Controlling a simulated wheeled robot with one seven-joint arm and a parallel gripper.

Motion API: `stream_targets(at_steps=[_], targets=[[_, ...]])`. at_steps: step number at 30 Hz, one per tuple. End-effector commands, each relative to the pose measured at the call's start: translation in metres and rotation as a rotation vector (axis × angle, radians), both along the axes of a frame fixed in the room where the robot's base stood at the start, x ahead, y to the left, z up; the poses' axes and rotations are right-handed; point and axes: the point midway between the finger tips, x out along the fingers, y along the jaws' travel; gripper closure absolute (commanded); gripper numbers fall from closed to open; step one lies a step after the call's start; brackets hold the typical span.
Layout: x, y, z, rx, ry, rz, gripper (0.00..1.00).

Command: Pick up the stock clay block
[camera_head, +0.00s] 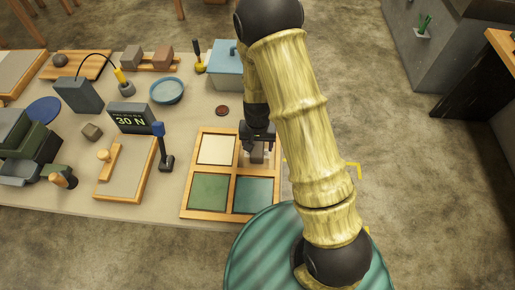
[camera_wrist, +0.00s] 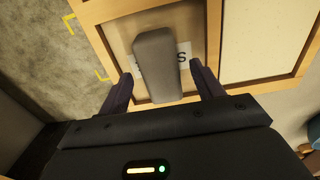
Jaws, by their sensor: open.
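A grey oblong block (camera_wrist: 157,62), which I take for the stock clay block, lies in a compartment of a wooden-framed tray (camera_wrist: 92,12). It partly covers a white label, with a letter S showing beside it. In the head view the block (camera_head: 257,156) is in the back right compartment of the tray (camera_head: 186,190), partly hidden by my arm. My gripper (camera_head: 258,134) is directly over that compartment. In the wrist view my gripper (camera_wrist: 162,74) is open, with one dark finger on each side of the block's near end. I see gaps between fingers and block.
The tray's other compartments are cream, green and teal. A blue lamp-like stand (camera_head: 163,150), a "30 N" display (camera_head: 131,118) and a dark red disc (camera_head: 222,111) stand nearby. A blue box (camera_head: 226,72) is behind. Two more blocks sit on a board (camera_head: 148,67) farther back.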

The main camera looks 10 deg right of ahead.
Motion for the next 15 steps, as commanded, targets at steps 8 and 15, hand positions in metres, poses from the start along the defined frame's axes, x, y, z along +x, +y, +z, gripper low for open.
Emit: stream_targets(at_steps=[8, 15], targets=[[0.001, 0.001, -0.018, 0.001, -0.001, 0.001, 0.34], [0.001, 0.001, -0.018, 0.001, -0.001, 0.001, 0.34]])
